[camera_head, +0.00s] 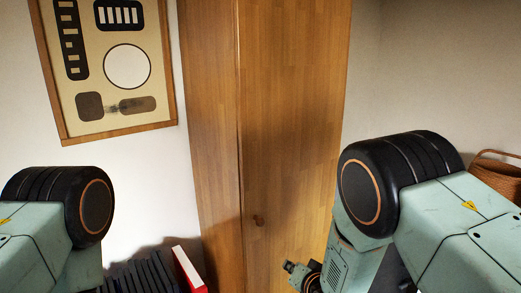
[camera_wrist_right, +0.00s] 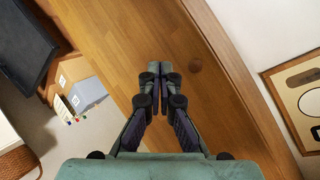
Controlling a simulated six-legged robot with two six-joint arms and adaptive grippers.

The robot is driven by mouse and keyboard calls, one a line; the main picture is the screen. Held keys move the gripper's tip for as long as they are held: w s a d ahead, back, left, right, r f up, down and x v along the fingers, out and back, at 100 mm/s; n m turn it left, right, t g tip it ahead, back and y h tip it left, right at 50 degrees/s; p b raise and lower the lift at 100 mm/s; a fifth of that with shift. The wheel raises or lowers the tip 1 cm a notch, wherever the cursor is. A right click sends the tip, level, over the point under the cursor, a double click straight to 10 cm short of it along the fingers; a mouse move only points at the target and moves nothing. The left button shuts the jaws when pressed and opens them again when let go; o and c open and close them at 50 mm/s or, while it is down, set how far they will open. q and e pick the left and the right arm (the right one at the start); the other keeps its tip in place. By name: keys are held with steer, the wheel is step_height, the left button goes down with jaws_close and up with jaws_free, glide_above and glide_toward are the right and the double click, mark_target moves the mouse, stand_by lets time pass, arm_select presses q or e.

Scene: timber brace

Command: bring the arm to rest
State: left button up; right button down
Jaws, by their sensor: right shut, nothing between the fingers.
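My right gripper (camera_wrist_right: 153,72) shows in the right wrist view with its two fingers together, shut and empty. In the head view my right arm comes in from the right, and part of the right gripper (camera_head: 297,270) shows at the bottom, in front of the wooden cabinet (camera_head: 290,120).
A framed picture (camera_head: 165,100) hangs on the left wall. Dark books or binders (camera_head: 145,275) and a red-and-white one (camera_head: 188,270) stand below it. A wicker basket (camera_head: 495,175) is at the right. Boxes (camera_wrist_right: 85,85) and a dark screen-like panel (camera_wrist_right: 25,40) show in the wrist view.

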steer(key=s+d+f+n+g+h+b, duration=0.2)
steer(key=s+d+f+g+b, duration=0.3)
steer(key=s+f, duration=0.65)
steer(key=s+d+f+n+g+h+b, duration=0.25)
steer(key=s+d+f, duration=0.45)
steer(key=s, duration=0.8)
steer(key=s+d+f+g+b, duration=0.1)
steer(key=s+f+g+b, duration=0.1)
steer(key=s, duration=0.6)
steer(key=s+d+f+g+b, duration=0.1)
steer(key=s+f+b, duration=0.3)
steer(key=s, duration=0.5)
steer(key=shift+s+f+m+g, duration=0.3)
steer(key=shift+f+m+g, duration=0.05)
steer(key=shift+f+g, duration=0.45)
steer(key=shift+w+d+f+y, duration=0.1)
steer(key=shift+f+y, duration=0.05)
steer(key=shift+y, duration=0.1)
